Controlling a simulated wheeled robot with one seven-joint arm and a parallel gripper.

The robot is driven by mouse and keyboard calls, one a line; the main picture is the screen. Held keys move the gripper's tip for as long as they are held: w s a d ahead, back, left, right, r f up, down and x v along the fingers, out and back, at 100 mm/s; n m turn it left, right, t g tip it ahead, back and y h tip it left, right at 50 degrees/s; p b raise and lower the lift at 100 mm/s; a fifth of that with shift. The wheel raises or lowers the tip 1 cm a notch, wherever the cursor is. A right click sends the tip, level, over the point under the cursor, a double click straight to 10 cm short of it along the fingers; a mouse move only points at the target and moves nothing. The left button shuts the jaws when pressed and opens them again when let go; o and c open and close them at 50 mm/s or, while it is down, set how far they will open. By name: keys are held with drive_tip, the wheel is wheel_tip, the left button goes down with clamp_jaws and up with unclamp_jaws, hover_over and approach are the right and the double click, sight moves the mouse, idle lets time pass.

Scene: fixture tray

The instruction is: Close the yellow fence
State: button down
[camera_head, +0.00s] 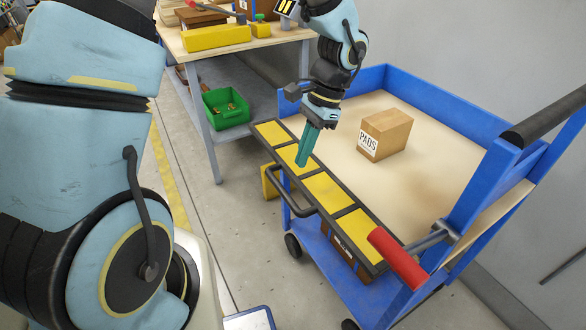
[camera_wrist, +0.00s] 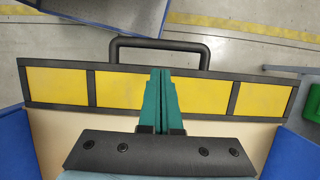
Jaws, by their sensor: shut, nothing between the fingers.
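The yellow fence (camera_head: 325,190), a dark-framed panel with several yellow sections, runs along the near long side of the blue cart (camera_head: 480,110). Its yellow face shows from above, so it looks tilted outward; the exact angle is hard to tell. A dark loop handle (camera_head: 298,208) sits on its outer edge. The fence (camera_wrist: 210,95) spans the wrist view, with the handle (camera_wrist: 160,43) beyond it. My gripper (camera_head: 303,163) is shut and empty, its teal fingers pointing down over the fence; contact is unclear. The fingers (camera_wrist: 160,72) overlap the fence's middle in the wrist view.
A cardboard box marked PADS (camera_head: 394,130) stands on the cart's beige deck (camera_head: 430,170). A red grip (camera_head: 398,258) on a grey bar juts out at the fence's near right end. A workbench (camera_head: 270,40) and green bin (camera_head: 224,112) are behind left.

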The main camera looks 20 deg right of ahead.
sight(302, 179)
drive_tip(key=x, duration=0.8)
drive_tip(key=shift+a+f, duration=0.2)
drive_tip(key=shift+f, duration=0.2)
drive_tip(key=shift+r, duration=0.1)
drive_tip(key=shift+d+r+p, duration=0.1)
drive_tip(key=shift+r+p, duration=0.25)
drive_tip(key=shift+p, duration=0.2)
